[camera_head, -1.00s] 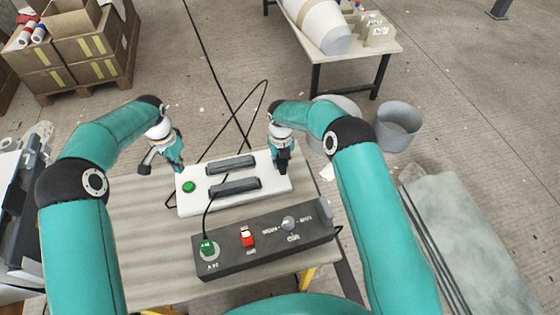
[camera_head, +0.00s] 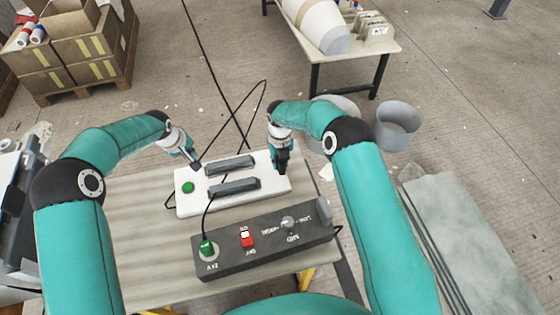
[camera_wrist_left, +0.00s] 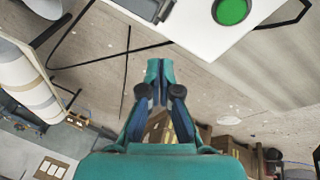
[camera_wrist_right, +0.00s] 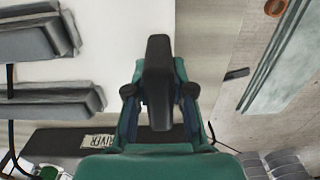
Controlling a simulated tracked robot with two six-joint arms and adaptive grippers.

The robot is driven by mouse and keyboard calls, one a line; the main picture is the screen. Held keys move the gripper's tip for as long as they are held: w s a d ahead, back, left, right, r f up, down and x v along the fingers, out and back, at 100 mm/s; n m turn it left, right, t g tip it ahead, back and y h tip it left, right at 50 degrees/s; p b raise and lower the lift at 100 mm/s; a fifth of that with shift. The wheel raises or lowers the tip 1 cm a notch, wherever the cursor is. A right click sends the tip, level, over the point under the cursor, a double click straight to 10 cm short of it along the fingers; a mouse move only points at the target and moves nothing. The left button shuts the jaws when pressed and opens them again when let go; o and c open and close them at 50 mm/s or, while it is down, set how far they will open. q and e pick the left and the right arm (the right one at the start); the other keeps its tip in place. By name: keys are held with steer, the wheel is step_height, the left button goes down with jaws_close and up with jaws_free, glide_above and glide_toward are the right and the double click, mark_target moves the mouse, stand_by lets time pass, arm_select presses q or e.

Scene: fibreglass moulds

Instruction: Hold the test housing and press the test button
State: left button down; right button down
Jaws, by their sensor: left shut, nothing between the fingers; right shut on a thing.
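The test housing (camera_head: 235,197) is a white slab on the table with two grey bars on top. Its round green test button (camera_head: 188,187) is at the left end; the button also shows at the top of the left wrist view (camera_wrist_left: 232,10). My left gripper (camera_head: 195,163) is shut and empty near the housing's far left corner, beyond the button and apart from it. My right gripper (camera_head: 282,170) is at the housing's right end, shut on a dark upright piece (camera_wrist_right: 158,75) there. The grip hides where this piece joins the white slab.
A dark control box (camera_head: 265,243) with a red switch (camera_head: 247,238) and a green plug (camera_head: 207,248) lies in front of the housing. A black cable runs over the housing. The table (camera_head: 130,230) is bare at left. A grey bucket (camera_head: 397,127) stands on the floor.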

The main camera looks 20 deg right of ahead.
mark_target(192, 179)
arm_select(q)
steer(key=s+a+r+n+t+h, duration=0.2)
steer(key=s+a+n+t, duration=0.3)
steer(key=n, duration=1.2)
steer(key=shift+s+d+f, duration=0.1)
steer(key=shift+d+f, duration=0.05)
steer(key=shift+f, duration=1.35)
steer(key=shift+s+d+f, duration=0.1)
steer(key=shift+d+f, duration=0.05)
steer(key=shift+f, duration=1.35)
steer(key=shift+s+d+f, duration=0.1)
steer(key=shift+d+f, duration=0.05)
steer(key=shift+f, duration=1.35)
